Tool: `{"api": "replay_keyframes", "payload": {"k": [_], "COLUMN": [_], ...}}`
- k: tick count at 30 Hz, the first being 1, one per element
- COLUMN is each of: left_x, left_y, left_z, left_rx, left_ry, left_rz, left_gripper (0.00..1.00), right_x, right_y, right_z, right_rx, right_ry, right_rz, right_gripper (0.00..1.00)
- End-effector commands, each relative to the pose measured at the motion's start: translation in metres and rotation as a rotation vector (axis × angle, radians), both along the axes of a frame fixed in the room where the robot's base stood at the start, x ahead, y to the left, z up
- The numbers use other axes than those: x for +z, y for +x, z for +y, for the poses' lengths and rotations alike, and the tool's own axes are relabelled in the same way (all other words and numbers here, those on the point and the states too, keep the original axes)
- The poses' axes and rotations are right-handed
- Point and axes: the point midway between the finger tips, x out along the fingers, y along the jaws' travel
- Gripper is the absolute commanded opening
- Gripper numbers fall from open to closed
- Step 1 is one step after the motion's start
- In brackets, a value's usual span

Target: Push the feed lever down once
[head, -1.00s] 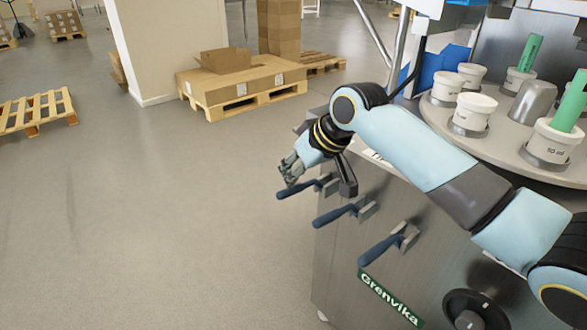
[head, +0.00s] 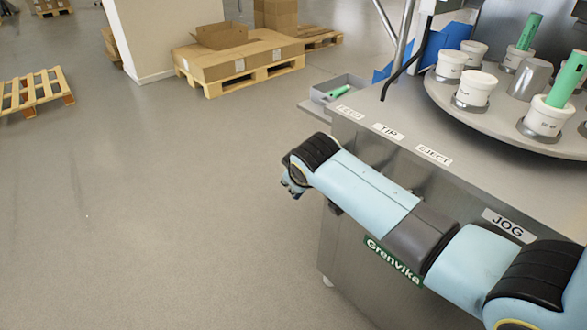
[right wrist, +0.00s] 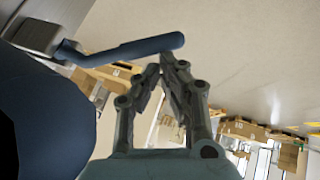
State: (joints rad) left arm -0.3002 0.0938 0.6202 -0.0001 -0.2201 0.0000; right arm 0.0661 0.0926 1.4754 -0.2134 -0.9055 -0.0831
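The FEED label (head: 350,113) sits at the far left of the machine's top edge; the levers below the labels are hidden by my right arm in the head view. My right gripper (head: 291,188) is mostly hidden behind its wrist, left of the machine front. In the right wrist view a dark blue lever handle (right wrist: 125,50) runs from a grey mount at upper left. The right gripper (right wrist: 161,64) has its fingertips together, empty, close to this handle; whether they touch I cannot tell. I cannot tell which lever it is. My left gripper is not in view.
The TIP (head: 388,131), EJECT (head: 434,155) and JOG (head: 508,224) labels follow along the edge. A turntable (head: 450,100) with white cups (head: 474,88) stands on top. A grey bin (head: 339,88) is behind the corner.

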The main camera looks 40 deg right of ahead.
Motion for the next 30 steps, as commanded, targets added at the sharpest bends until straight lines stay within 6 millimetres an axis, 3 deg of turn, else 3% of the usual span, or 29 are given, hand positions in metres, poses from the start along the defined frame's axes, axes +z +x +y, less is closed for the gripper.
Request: {"api": "replay_keyframes", "payload": {"k": [7, 30], "left_x": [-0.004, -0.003], "left_y": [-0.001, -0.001], "left_z": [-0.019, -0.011], "left_rx": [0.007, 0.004], "left_ry": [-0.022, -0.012], "left_rz": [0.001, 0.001], "left_gripper": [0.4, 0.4], "right_x": [-0.017, -0.016], "right_y": [0.0, 0.001], "right_z": [-0.001, -0.002], "right_rx": [-0.001, -0.001], "right_ry": [-0.041, -0.04], "right_rz": [-0.004, -0.005], "right_gripper": [0.0, 0.0]}}
